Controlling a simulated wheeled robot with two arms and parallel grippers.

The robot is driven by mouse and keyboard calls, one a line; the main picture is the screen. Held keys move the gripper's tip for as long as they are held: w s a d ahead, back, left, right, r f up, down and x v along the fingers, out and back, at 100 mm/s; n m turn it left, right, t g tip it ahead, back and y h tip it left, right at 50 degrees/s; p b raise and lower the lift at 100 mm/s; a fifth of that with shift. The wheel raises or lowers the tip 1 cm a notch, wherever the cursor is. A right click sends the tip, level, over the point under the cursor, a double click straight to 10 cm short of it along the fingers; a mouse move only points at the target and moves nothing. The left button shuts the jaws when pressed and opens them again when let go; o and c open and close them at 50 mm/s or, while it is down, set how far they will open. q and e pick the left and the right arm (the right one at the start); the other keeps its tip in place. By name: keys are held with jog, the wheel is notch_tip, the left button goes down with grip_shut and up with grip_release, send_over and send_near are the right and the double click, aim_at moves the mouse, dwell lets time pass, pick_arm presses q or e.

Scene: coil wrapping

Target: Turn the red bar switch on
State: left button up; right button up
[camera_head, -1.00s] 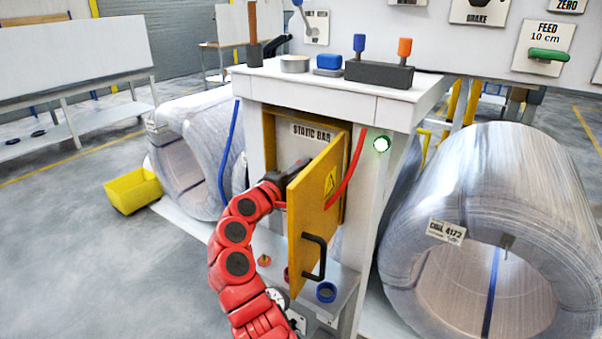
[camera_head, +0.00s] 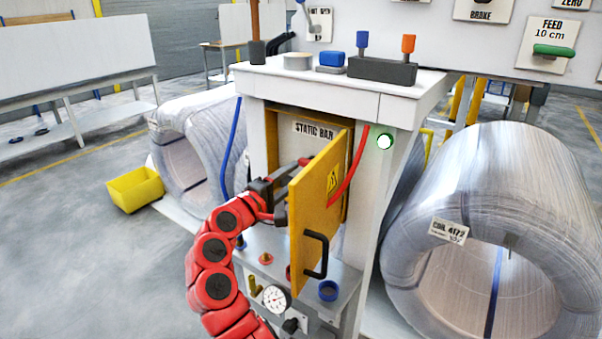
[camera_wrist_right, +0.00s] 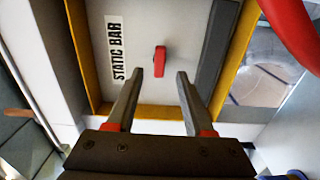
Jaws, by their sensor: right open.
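The red bar switch (camera_wrist_right: 160,61) sits on a grey panel beside the "STATIC BAR" label (camera_wrist_right: 117,47), inside a yellow-framed cabinet. In the right wrist view it stands upright beyond and between the two fingertips of my right gripper (camera_wrist_right: 160,76), which is open and empty. In the head view my right gripper (camera_head: 290,174) reaches into the cabinet opening below the label (camera_head: 313,130). The open yellow door (camera_head: 320,210) with its black handle partly hides the inside. I cannot tell whether the fingers touch the switch. My left gripper is not in view.
A red cable (camera_head: 349,172) runs by the door's upper right. A green lamp (camera_head: 385,141) is on the post. A lower shelf holds a blue ring (camera_head: 328,291) and a gauge (camera_head: 275,299). A large wrapped coil (camera_head: 490,190) stands right; a yellow bin (camera_head: 135,190) is on the floor left.

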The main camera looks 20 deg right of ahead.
jog(key=b+v, duration=0.1)
jog(key=v, duration=1)
jog(key=shift+s+a, duration=0.25)
jog(key=shift+s, duration=0.05)
